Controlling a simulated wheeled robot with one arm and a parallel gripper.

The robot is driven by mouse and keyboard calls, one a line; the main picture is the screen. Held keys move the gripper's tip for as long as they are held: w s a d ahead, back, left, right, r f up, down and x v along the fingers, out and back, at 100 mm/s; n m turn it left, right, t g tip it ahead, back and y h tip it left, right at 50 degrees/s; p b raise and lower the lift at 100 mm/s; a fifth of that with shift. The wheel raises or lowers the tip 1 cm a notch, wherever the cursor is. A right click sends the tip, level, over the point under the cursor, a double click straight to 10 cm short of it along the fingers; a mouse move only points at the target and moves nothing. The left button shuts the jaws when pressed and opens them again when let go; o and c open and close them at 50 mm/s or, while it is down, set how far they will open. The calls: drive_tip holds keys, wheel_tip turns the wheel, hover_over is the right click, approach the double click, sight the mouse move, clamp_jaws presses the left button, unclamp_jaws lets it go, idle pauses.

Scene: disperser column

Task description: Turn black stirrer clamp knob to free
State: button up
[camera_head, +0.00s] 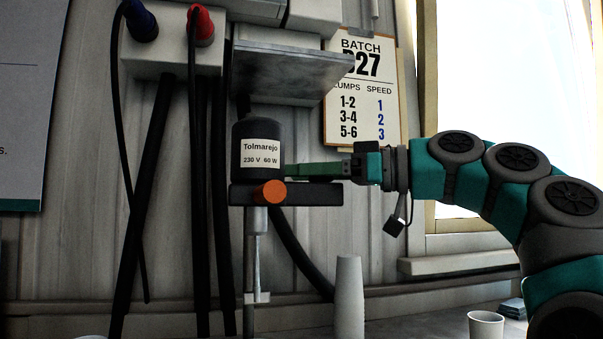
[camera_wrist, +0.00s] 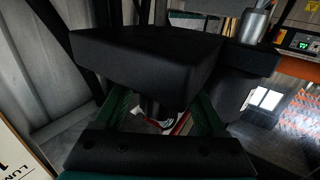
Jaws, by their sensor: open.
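A dark cylindrical stirrer motor (camera_head: 258,134) labelled Tolmarejo stands upright in the head view. It is above a black bar (camera_head: 320,194) with an orange round knob (camera_head: 269,192) on its front. My gripper (camera_head: 291,170) reaches in from the right, level, just above the bar, with its fingertips beside the motor's right side. In the wrist view my gripper (camera_wrist: 160,106) has its two green fingers apart, with a large black block (camera_wrist: 145,58) ahead of them. Something dark shows between the fingers; I cannot tell whether they touch it. I cannot pick out the black clamp knob with certainty.
A grey metal plate (camera_head: 285,72) overhangs the motor and gripper. Black cables (camera_head: 200,200) hang at the left. A metal rod (camera_head: 253,262) runs below the bar. A pale tapered column (camera_head: 349,300) and a white cup (camera_head: 486,326) stand lower right.

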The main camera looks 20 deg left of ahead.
drive_tip(key=d, duration=0.7)
drive_tip(key=shift+d, duration=0.35)
drive_tip(key=shift+s, duration=0.1)
